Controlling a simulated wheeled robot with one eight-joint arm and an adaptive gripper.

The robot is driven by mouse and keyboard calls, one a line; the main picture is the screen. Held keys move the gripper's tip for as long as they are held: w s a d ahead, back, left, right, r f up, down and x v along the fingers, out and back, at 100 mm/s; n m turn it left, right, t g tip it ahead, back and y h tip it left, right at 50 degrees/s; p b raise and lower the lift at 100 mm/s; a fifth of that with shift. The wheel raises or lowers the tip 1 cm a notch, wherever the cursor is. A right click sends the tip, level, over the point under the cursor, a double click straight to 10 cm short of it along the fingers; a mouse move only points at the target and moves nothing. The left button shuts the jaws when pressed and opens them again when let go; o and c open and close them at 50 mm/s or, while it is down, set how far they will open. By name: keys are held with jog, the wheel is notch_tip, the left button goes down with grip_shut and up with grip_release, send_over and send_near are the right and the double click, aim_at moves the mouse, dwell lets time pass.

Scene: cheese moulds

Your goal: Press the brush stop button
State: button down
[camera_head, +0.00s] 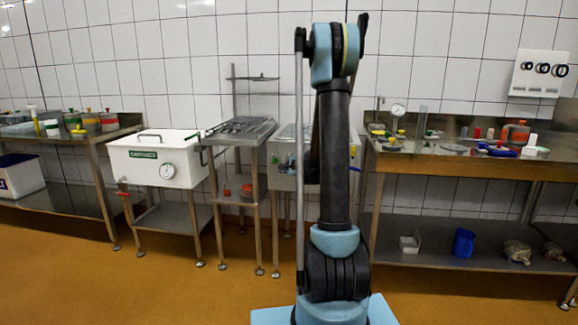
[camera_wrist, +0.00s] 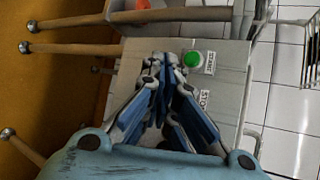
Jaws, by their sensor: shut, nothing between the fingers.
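My gripper (camera_wrist: 166,62) is shut and empty in the wrist view, its blue and grey fingers together over a pale metal panel (camera_wrist: 226,75). A round green button (camera_wrist: 193,59) is just right of the fingertips, with a small white label (camera_wrist: 209,62) beside it. A second white label (camera_wrist: 204,99), seemingly reading STOP, is right of the fingers. The stop button itself does not show; the fingers cover the area beside that label. I cannot tell whether the fingertips touch the panel. In the head view my arm hides the gripper and most of the steel unit (camera_head: 282,158) behind it.
In the head view a white lidded box with a dial (camera_head: 157,158) and a steel stand (camera_head: 240,130) are left of my arm. A cluttered steel table (camera_head: 440,163) is to the right. A white panel with three dark knobs (camera_head: 539,73) hangs on the wall.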

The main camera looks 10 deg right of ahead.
jog(key=w+d, duration=0.2)
jog(key=w, duration=0.6)
jog(key=shift+w+d, duration=0.15)
jog(key=shift+d, duration=0.2)
jog(key=shift+w, duration=0.1)
dwell(1.4)
jog(key=shift+w+d+r, duration=0.1)
jog(key=shift+w+d, duration=0.05)
jog(key=shift+w, duration=0.1)
jog(key=shift+w+d, duration=0.15)
jog(key=shift+w, duration=0.35)
dwell(0.9)
jog(key=shift+s, duration=0.15)
jog(key=shift+s+a, duration=0.3)
jog(key=shift+s, duration=0.45)
jog(key=shift+s+a, duration=0.25)
jog(key=shift+s, duration=0.55)
jog(key=shift+s+a, duration=0.25)
jog(key=shift+s, duration=0.55)
jog(key=shift+s+a, duration=0.25)
jog(key=shift+s, duration=0.55)
